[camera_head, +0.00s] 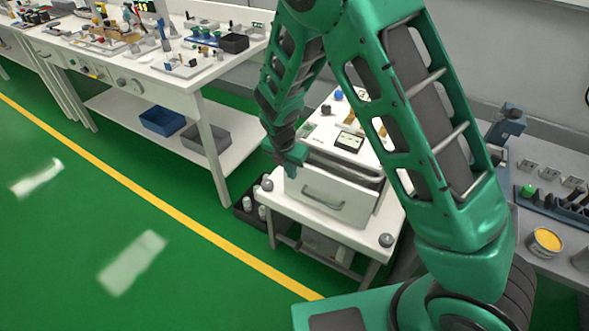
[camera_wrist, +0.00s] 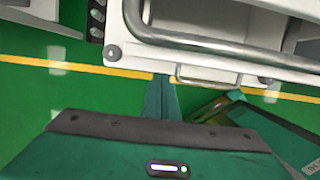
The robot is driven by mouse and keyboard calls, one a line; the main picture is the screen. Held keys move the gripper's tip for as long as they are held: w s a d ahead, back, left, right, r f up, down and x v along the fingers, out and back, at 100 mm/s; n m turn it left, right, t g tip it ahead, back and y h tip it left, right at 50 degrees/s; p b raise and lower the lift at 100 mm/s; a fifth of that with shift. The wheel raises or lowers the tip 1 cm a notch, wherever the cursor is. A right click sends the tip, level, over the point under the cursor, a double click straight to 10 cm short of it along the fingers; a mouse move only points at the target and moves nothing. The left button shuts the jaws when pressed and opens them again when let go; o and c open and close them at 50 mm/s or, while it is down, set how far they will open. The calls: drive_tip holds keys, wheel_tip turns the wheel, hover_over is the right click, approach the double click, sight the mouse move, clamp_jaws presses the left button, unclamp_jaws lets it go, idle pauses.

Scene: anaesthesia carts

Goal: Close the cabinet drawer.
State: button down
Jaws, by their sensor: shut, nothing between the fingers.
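A white cabinet (camera_head: 371,199) stands on a small white table. Its drawer (camera_head: 335,212) is pulled out, with a dark gap showing behind the top of its front panel. The panel carries a grey handle (camera_head: 322,197). My gripper (camera_head: 291,170) is at the upper left corner of the drawer front, pointing down; I cannot tell whether it touches. In the wrist view my gripper's fingers (camera_wrist: 162,80) are together and empty, close to white surfaces and a grey bar along the top. The drawer's inside is mostly hidden by the panel and my arm.
The small white table (camera_head: 285,212) has round grey knobs near its front corners. A dark crate with bottles (camera_head: 247,210) stands on the floor to its left. A long white workbench (camera_head: 170,85) is at left, a grey bench (camera_head: 560,225) at right. Green floor in front is clear.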

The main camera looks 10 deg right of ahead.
drive_tip(key=s+a+f+v, duration=0.1)
drive_tip(key=s+a+v, duration=0.1)
drive_tip(key=v, duration=0.8)
drive_tip(key=t+h, duration=1)
drive_tip(key=t, duration=0.2)
approach(318, 180)
drive_tip(key=x, duration=0.6)
drive_tip(key=shift+w+d+r, duration=0.15)
drive_tip(key=shift+d+r, duration=0.05)
